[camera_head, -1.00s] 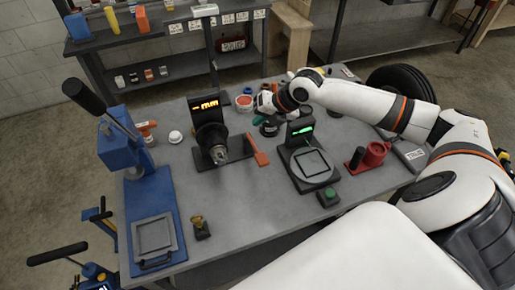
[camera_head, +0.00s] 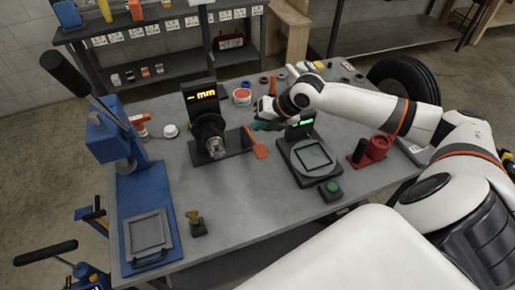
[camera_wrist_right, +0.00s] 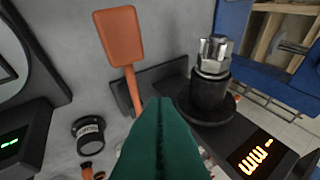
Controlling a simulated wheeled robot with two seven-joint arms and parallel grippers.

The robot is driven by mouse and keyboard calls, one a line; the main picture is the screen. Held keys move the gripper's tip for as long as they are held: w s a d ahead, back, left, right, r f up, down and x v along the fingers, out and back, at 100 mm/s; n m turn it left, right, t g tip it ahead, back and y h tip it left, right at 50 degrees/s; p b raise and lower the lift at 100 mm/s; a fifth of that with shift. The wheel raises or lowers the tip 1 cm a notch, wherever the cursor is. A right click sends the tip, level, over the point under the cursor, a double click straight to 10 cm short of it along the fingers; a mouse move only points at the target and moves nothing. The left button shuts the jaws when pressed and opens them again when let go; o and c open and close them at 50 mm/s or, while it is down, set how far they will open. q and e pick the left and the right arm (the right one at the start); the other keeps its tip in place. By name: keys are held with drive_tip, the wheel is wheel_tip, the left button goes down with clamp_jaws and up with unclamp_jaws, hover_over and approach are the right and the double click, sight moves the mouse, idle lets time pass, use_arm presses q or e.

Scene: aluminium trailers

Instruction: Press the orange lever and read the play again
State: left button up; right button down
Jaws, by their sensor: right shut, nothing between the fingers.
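The play gauge has a black stand with an orange display (camera_head: 201,95) reading "– mm" and a metal chuck-like spindle (camera_head: 215,145). My right gripper (camera_head: 256,126) has teal fingers, shut and empty, behind the lever's root in the head view. The fingers (camera_wrist_right: 158,105) hide part of the lever's lower end; contact is unclear. My left gripper is out of view.
A round scale (camera_head: 311,156) with a green display stands right of the lever, a green button (camera_head: 331,190) in front. A blue lever press (camera_head: 115,150) stands left, a red holder (camera_head: 372,148) right. The front middle of the grey bench (camera_head: 255,205) is clear.

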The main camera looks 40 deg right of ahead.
sight(262, 146)
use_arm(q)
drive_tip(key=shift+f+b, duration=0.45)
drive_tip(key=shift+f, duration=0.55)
use_arm(e)
drive_tip(key=shift+s+a+f, duration=0.1)
drive_tip(key=shift+s+f, duration=0.05)
drive_tip(key=shift+f, duration=0.7)
drive_tip(key=shift+s+f, duration=0.15)
drive_tip(key=shift+f, duration=0.7)
drive_tip(key=shift+s+f, duration=0.1)
drive_tip(key=shift+f, duration=0.25)
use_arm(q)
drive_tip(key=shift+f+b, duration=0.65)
use_arm(e)
drive_tip(key=shift+s+a+f, duration=0.1)
drive_tip(key=shift+s+f, duration=0.1)
drive_tip(key=shift+f, duration=0.75)
drive_tip(key=shift+s+a+f, duration=0.1)
drive_tip(key=shift+s+f, duration=0.1)
drive_tip(key=shift+f, duration=0.7)
idle(0.7)
